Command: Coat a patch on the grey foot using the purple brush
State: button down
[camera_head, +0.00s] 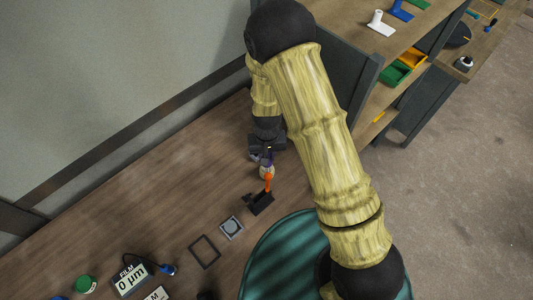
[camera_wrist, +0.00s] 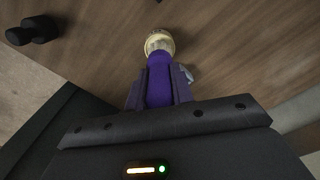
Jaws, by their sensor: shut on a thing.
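My gripper (camera_head: 265,155) is shut on the purple brush (camera_wrist: 159,87), with one dark finger on each side of its handle in the wrist view. The brush's pale head (camera_wrist: 158,43) points away from the gripper, over the wooden bench. I cannot tell whether the head touches anything. In the head view the brush (camera_head: 268,161) is small and partly hidden by the gripper. A small grey square piece (camera_head: 231,227) lies on the bench in a dark surround; it may be the grey foot, but I cannot be sure.
An orange-handled thing (camera_head: 268,181) stands at a black holder (camera_head: 260,202) close to the gripper. A dark square frame (camera_head: 204,251), a film gauge (camera_head: 130,278) reading 0 µm, its blue probe (camera_head: 168,269) and a green-lidded jar (camera_head: 84,284) lie lower left. Shelves (camera_head: 345,75) stand right.

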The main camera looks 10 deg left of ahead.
jog(key=shift+s+f, duration=0.1)
jog(key=shift+f, duration=0.3)
dwell(1.4)
jog(key=shift+r, duration=0.1)
jog(key=shift+r+p, duration=2.5)
jog(key=shift+r, duration=1)
